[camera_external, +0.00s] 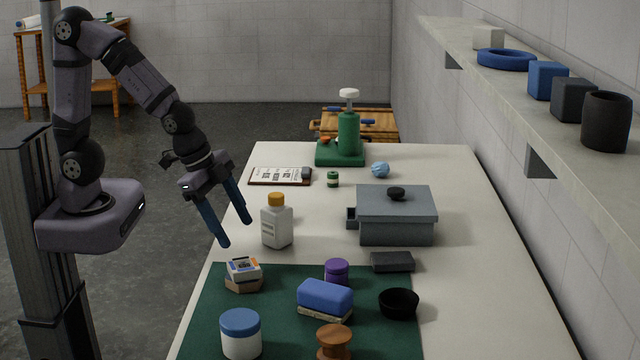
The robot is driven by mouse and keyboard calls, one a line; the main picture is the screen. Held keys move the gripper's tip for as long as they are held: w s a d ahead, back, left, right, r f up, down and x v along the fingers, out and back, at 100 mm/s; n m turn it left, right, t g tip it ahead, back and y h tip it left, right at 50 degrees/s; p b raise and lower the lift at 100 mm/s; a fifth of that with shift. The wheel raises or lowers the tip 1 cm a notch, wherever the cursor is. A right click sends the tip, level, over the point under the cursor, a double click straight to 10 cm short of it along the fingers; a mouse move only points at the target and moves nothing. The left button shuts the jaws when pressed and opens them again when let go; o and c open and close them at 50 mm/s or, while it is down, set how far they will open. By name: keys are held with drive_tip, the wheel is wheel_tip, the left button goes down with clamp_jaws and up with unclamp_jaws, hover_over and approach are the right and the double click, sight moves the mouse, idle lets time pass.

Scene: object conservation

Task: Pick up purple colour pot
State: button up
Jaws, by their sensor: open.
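The purple colour pot (337,272) is a small round pot with a purple lid. It stands on the dark green mat (205,310), just behind the blue sponge, which hides part of its lower side. My gripper (236,232) has two blue fingers pointing down and is open and empty. It hangs above the left edge of the table, to the left of the white bottle and well left of the pot.
Close to the pot are a blue sponge (325,298), a black bowl (399,303) and a dark block (392,262). A white bottle (277,222) stands between my gripper and the grey lidded box (396,222). A blue-lidded jar (240,335) is at the front.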

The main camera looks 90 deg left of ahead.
sight(326, 263)
drive_tip(key=w+d+t, duration=0.1)
drive_tip(key=w, duration=0.1)
drive_tip(key=w+m, duration=0.1)
drive_tip(key=w, duration=0.1)
drive_tip(key=w+d+m+t+h, duration=0.1)
drive_tip(key=w, duration=0.2)
drive_tip(key=shift+d+t+b, duration=0.3)
drive_tip(key=w+f+t+h, duration=0.1)
drive_tip(key=w, duration=0.1)
drive_tip(key=w+d+f+n+t+h+b, duration=0.1)
drive_tip(key=w, duration=0.2)
drive_tip(key=w+d+f+n+t, duration=0.1)
drive_tip(key=w+t, duration=0.1)
drive_tip(key=w, duration=0.1)
drive_tip(key=shift+d+f+h, duration=0.1)
drive_tip(key=shift+f+h, duration=0.15)
drive_tip(key=shift+h, duration=0.15)
drive_tip(key=shift+w+d+f+n+t+h+b, duration=0.1)
drive_tip(key=shift+w+d+n+t+h+b, duration=0.1)
drive_tip(key=shift+w+n+t+h+b, duration=0.3)
drive_tip(key=shift+w+d+t, duration=0.15)
drive_tip(key=shift+t, duration=0.15)
drive_tip(key=shift+w, duration=0.1)
drive_tip(key=shift+p+x, duration=1.6)
drive_tip(key=shift+x, duration=1.95)
drive_tip(key=shift+c, duration=0.7)
